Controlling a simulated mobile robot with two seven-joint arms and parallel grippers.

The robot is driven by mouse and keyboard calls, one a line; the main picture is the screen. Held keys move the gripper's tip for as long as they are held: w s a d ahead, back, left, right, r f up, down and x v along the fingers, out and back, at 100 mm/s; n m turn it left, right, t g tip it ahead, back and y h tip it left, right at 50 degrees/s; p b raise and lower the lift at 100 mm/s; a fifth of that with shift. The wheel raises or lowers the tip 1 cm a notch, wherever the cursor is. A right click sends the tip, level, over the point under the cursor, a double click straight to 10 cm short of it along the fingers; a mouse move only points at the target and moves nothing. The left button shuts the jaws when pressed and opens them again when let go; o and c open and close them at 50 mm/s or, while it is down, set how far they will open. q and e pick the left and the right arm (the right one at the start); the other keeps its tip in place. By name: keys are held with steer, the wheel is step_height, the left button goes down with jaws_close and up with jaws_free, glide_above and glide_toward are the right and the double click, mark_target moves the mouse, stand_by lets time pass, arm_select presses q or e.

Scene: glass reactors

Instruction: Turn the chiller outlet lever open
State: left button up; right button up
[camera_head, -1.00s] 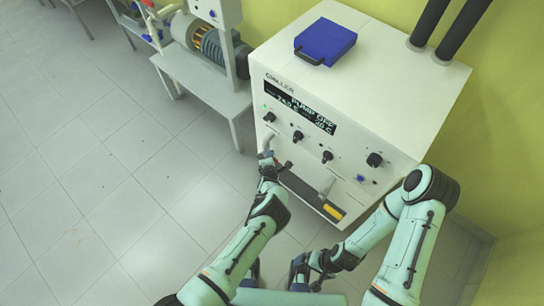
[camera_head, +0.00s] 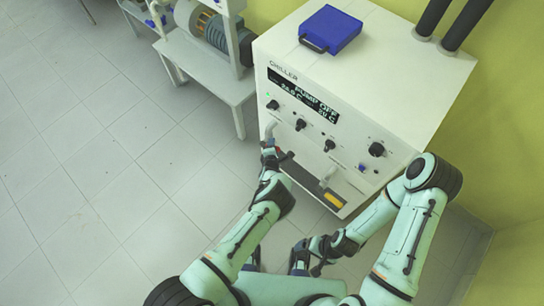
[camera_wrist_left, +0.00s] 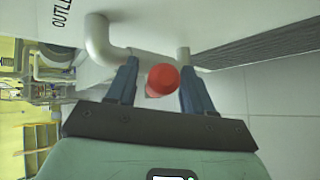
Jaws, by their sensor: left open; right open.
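The chiller (camera_head: 360,75) is a white cabinet with a dark display reading PUMP OFF. In the left wrist view, a red rounded piece (camera_wrist_left: 162,80), apparently the lever's grip, sits between the two fingers of my left gripper (camera_wrist_left: 158,88). The fingers are open, with gaps seen on both sides of it. A bent grey pipe (camera_wrist_left: 100,40) is beside it, under partly visible lettering "OUTLE". In the head view, my left gripper (camera_head: 270,150) is at the lower left of the chiller front and hides the lever. My right gripper (camera_head: 306,262) is open and empty, low in front of the chiller.
Several black knobs (camera_head: 376,149) line the chiller front. A second grey pipe (camera_head: 327,176) is to the right of my left gripper. A blue case (camera_head: 330,28) lies on top. A bench with a motor (camera_head: 206,34) stands to the left; the floor (camera_head: 110,190) there is clear.

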arm_select(q)
steer(key=p+v, duration=0.2)
steer(key=v, duration=1)
arm_select(e)
steer(key=shift+w+r, duration=0.35)
steer(key=shift+r, duration=0.4)
steer(key=shift+w+r, duration=0.35)
steer(key=shift+r, duration=0.35)
